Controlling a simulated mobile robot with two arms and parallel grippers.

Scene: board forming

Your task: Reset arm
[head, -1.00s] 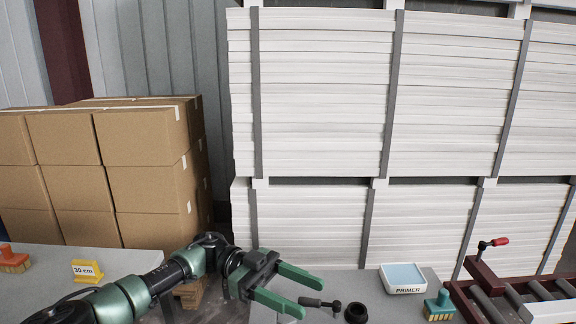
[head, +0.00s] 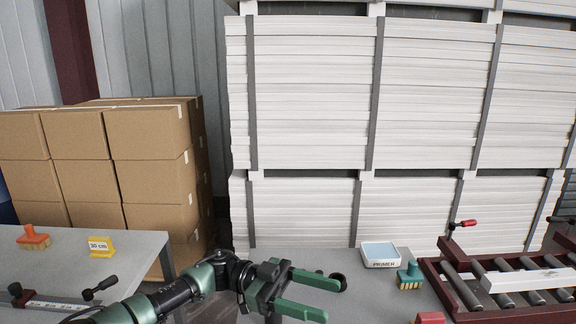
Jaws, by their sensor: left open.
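My left gripper (head: 309,297) reaches in from the lower left on its green and black arm. Its two green fingers are spread apart and point to the right, over the front edge of the right-hand table (head: 310,262). Nothing shows between the fingers. A black ring-shaped part (head: 340,281) lies just beyond the upper fingertip and is partly hidden by it. My right gripper is not in view.
A primer tray (head: 381,263) and a green brush (head: 409,281) stand on the right-hand table beside a roller frame (head: 470,297). The left table (head: 140,250) holds an orange brush (head: 33,240) and a yellow 30 cm block (head: 100,247). Cardboard boxes (head: 150,190) and white board stacks (head: 300,100) stand behind.

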